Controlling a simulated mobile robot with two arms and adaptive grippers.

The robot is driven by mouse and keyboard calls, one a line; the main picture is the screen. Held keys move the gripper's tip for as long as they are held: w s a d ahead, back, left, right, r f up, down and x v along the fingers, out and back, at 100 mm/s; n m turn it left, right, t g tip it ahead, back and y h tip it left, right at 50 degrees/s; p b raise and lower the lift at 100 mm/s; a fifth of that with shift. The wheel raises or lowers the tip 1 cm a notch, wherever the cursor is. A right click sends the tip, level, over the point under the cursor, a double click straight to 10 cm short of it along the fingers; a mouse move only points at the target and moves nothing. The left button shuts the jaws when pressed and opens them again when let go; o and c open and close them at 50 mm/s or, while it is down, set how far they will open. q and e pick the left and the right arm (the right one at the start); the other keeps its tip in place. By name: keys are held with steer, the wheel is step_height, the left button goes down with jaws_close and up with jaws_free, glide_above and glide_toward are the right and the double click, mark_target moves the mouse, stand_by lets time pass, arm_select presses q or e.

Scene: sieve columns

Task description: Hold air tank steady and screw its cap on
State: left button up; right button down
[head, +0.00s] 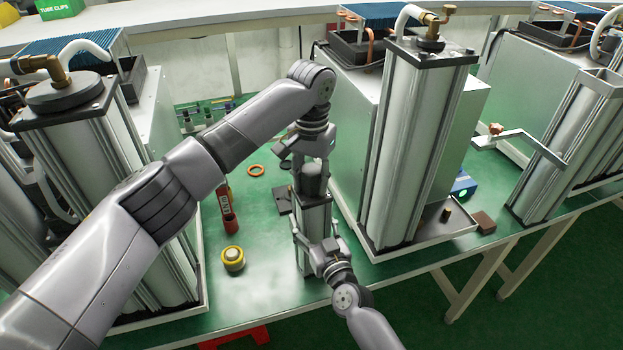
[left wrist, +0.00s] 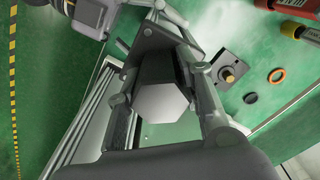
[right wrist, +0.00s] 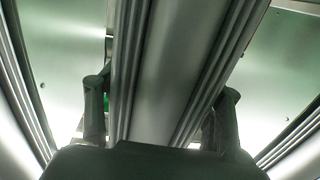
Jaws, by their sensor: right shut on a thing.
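The air tank (head: 313,235) is a short silver ribbed column standing upright on the green table in the head view. My right gripper (head: 325,257) is shut on its lower part, and the tank's body also fills the middle of the right wrist view (right wrist: 180,70) between the fingers. The cap (head: 313,181) is a dark round piece at the tank's top. My left gripper (head: 310,158) is directly above, its fingers around the cap. In the left wrist view a pale hexagonal top (left wrist: 163,103) lies between the fingers; I cannot tell whether they press on it.
Tall column units stand close on the left (head: 75,150) and right (head: 415,150). A red tool (head: 226,208), an orange ring (head: 256,170), a yellow-and-dark roll (head: 232,259) and a dark plate with a brass fitting (left wrist: 229,76) lie near the tank. The table's front edge is close.

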arm_select(q)
jaws_close()
steer(key=o, duration=0.6)
jaws_free()
steer(key=shift+o, duration=0.2)
steer(key=shift+r, duration=0.1)
step_height(320, 180, up, 12)
steer(key=shift+f, duration=0.1)
arm_select(e)
steer(key=shift+c, duration=1.8)
jaws_free()
